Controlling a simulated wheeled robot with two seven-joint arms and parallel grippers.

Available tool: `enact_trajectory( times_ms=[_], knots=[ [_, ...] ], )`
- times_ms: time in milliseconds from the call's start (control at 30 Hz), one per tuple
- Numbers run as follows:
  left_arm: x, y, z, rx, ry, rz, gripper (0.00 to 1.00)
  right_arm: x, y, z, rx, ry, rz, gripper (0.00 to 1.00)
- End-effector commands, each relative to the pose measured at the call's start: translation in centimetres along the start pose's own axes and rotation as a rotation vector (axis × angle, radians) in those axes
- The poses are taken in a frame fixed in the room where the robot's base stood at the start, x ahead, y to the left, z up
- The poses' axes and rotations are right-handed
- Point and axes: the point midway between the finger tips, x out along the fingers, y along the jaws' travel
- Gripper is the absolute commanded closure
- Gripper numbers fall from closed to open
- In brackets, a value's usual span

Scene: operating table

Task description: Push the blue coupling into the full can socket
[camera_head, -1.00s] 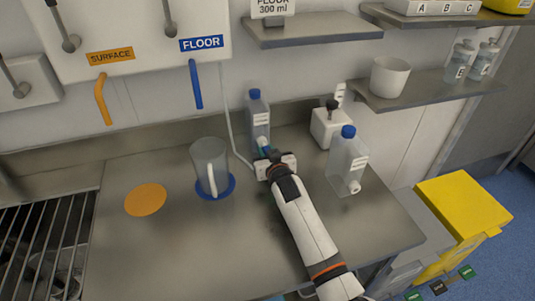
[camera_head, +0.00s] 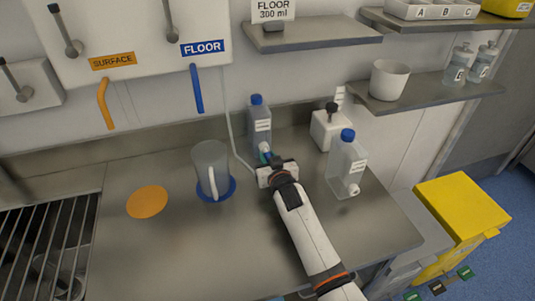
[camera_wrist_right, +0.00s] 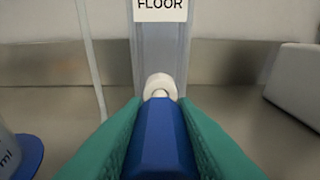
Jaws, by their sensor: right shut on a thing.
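My right gripper (camera_head: 271,165) is shut on the blue coupling (camera_wrist_right: 158,142), which fills the space between the green finger pads in the right wrist view. The coupling points at the white round socket (camera_wrist_right: 160,86) low on the front of a clear can labelled FLOOR (camera_wrist_right: 160,45). In the wrist view the coupling's front end overlaps the lower edge of the socket; I cannot tell whether they touch. In the head view this blue-capped can (camera_head: 260,125) stands against the back wall, just beyond the gripper. A second blue-capped can (camera_head: 347,160) stands to its right. My left gripper is not in view.
A clear jug (camera_head: 211,165) stands on a blue disc (camera_head: 229,192) left of the gripper. A pale hose (camera_head: 229,130) hangs down behind it. A white box with a black knob (camera_head: 325,132) stands between the cans. An orange disc (camera_head: 147,202) lies left; the counter around it is clear.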

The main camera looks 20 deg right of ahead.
Motion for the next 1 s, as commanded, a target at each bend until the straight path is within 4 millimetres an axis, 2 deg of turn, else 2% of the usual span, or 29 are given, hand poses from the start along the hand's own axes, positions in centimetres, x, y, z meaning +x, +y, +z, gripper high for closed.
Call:
enact_trajectory(
  times_ms=[200,567,1000],
  knots=[
    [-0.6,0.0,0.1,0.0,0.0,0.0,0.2,-0.8,0.0,-0.1,0.0,0.001,0.0,1.0],
    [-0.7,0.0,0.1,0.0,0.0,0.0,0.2,-0.9,0.0,-0.2,0.0,0.002,0.0,1.0],
    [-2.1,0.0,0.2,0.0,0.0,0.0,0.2,-2.7,0.0,-0.5,-0.001,0.001,0.003,1.0]
  ],
)
